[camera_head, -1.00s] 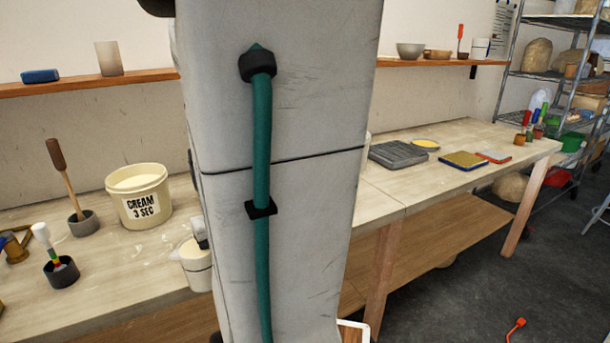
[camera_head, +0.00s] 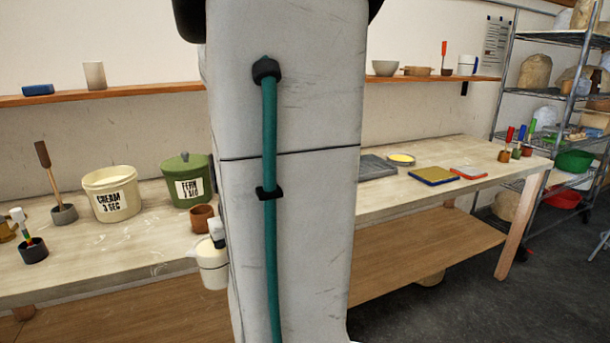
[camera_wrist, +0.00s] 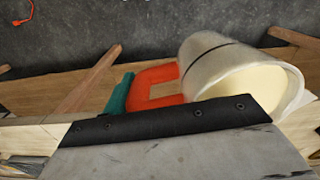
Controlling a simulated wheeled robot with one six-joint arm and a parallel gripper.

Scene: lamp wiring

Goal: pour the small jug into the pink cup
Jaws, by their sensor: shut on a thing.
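A small white jug (camera_head: 212,270) hangs just in front of the bench edge, left of my arm, looking nearly upright with its spout to the left. My gripper (camera_head: 217,235) is shut on it at its upper right side; my arm hides part of the grip. In the wrist view the jug (camera_wrist: 208,66) lies at the upper right, with pale cream contents (camera_wrist: 262,84) showing in its mouth. I cannot make out a cup that is clearly pink. A small terracotta-brown cup (camera_head: 201,218) stands on the bench just behind the jug.
A cream bucket (camera_head: 112,200) and a green lidded pot (camera_head: 187,188) stand on the bench behind. Tools in dark holders (camera_head: 33,252) are at left. A grey slab (camera_head: 377,166) and a blue-edged yellow tray (camera_head: 433,176) lie right of my arm.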

